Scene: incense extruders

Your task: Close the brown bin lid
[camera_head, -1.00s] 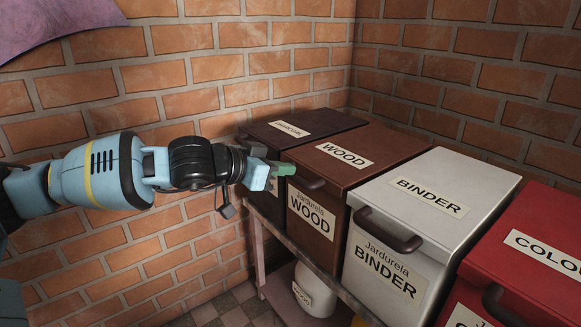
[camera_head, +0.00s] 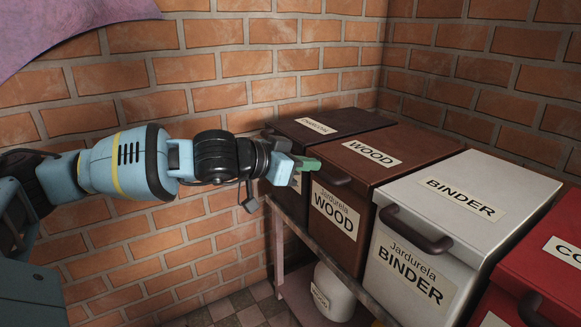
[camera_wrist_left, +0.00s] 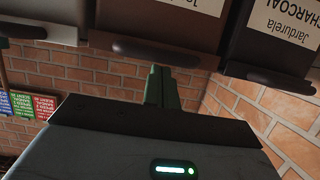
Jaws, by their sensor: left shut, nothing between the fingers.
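The brown bin (camera_head: 338,213), labelled WOOD, stands in a row of bins with its lid (camera_head: 400,150) down flat on top. A dark handle (camera_head: 327,175) sticks out at the lid's front edge. My left gripper (camera_head: 312,164) is shut and empty, with its green fingers just in front of the brown bin near the handle. I cannot tell whether they touch it. In the left wrist view the green fingers (camera_wrist_left: 158,86) point toward the bin fronts and a dark handle (camera_wrist_left: 145,50). My right gripper is not in view.
A dark charcoal bin (camera_head: 290,127) stands left of the brown one. A white BINDER bin (camera_head: 480,175) and a red bin (camera_head: 545,275) stand to the right. A white container (camera_head: 333,292) sits on the shelf below. Brick walls close off the back.

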